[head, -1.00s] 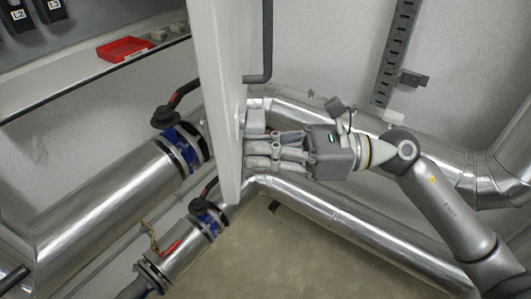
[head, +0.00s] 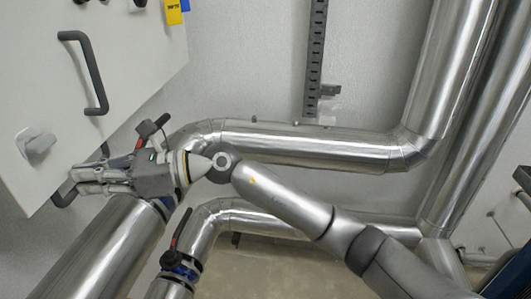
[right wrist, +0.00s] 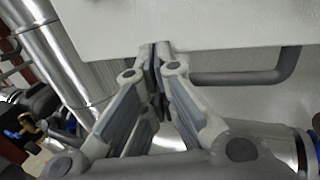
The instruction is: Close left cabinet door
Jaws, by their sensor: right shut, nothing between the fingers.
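The cabinet door (head: 70,110) is a large pale panel at the left of the head view, its face showing, with a dark bar handle (head: 92,75) and a grey latch knob (head: 38,146). My right gripper (head: 78,184) is shut and empty at the door's lower edge. In the right wrist view its fingertips (right wrist: 157,52) point at the lower edge of a pale panel (right wrist: 200,20); whether they touch it I cannot tell. A dark bar (right wrist: 245,76) shows below that edge. My left gripper is not in view.
Large silver pipes (head: 310,143) run behind and below my right arm, with a red-handled valve (head: 180,235) near the bottom. A slotted rail (head: 316,60) is on the grey wall. A yellow tag (head: 173,12) shows at the door's upper right.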

